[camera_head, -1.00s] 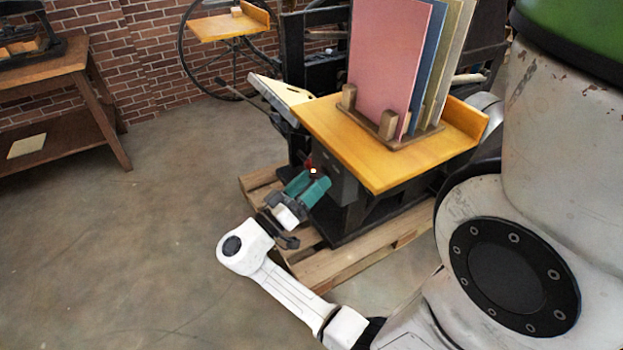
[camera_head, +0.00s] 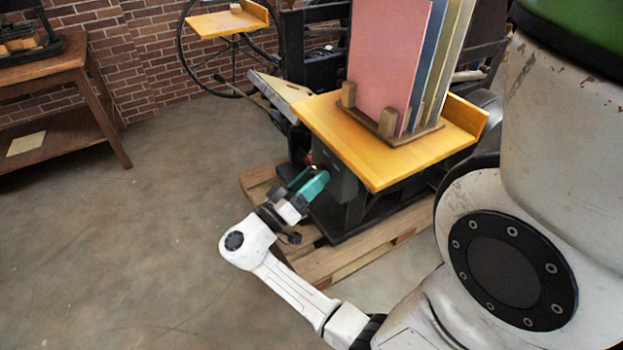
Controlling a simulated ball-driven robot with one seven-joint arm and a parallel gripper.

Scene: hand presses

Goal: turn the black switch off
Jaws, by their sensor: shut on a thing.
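My gripper (camera_head: 316,174), with teal fingers, is at the dark side of the hand press, just below the front left part of its orange table. The fingers are shut at a dark box (camera_head: 346,186) on the press. The black switch is hidden behind the fingertips, so its position cannot be seen. A small red part (camera_head: 309,158) shows just above the fingers.
The press stands on a wooden pallet (camera_head: 315,273). Its orange table (camera_head: 350,150) overhangs close above my gripper and carries a rack of coloured boards (camera_head: 388,60). A wooden bench (camera_head: 60,75) stands at the left. The floor between is clear.

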